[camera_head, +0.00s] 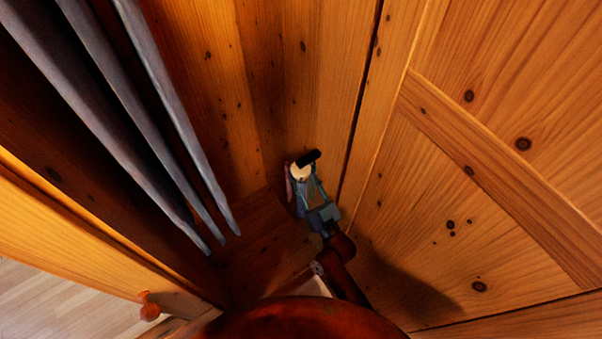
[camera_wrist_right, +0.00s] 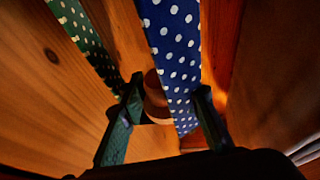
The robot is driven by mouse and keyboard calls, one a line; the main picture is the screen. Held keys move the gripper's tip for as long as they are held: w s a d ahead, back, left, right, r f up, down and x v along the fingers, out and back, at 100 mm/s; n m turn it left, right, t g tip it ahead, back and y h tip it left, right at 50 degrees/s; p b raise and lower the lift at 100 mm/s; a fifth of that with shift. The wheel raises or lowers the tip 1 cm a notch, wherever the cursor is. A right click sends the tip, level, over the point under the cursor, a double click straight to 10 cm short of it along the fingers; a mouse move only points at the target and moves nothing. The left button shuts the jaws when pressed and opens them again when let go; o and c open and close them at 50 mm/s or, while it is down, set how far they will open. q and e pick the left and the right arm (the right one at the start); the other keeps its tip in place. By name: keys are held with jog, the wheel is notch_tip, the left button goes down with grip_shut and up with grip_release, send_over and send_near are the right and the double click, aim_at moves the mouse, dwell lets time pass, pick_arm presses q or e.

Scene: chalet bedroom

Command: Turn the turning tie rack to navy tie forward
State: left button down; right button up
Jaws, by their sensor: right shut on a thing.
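The turning tie rack (camera_head: 301,173) stands in the wardrobe corner, small in the head view, with a pale round top and a black part on it. My right gripper (camera_head: 312,189) reaches it from below and is shut on it. In the right wrist view my right gripper (camera_wrist_right: 168,92) has a finger on each side of the rack's round wooden post (camera_wrist_right: 155,98). The navy tie (camera_wrist_right: 174,40) with white dots hangs in front of part of the post, between the fingers. A green dotted tie (camera_wrist_right: 82,35) hangs to the left. My left gripper is not in view.
Grey hanging garments (camera_head: 130,110) fill the left of the wardrobe. A panelled wooden door or wall (camera_head: 480,190) stands close on the right. A round wooden knob (camera_head: 149,307) is at lower left. The wardrobe floor (camera_head: 262,240) beside my arm looks clear.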

jog(key=shift+a+r+y, duration=0.1)
jog(key=shift+r+y, duration=0.2)
jog(key=shift+y, duration=0.1)
jog(key=c, duration=0.4)
jog(key=shift+r+n+g+y, duration=0.2)
jog(key=shift+n+g+y, duration=0.3)
jog(key=shift+n+y, duration=0.15)
jog(key=o, duration=1.2)
jog(key=shift+f, duration=0.2)
jog(key=shift+s+f, duration=0.15)
jog(key=v, duration=1.1)
jog(key=shift+s+d, duration=0.3)
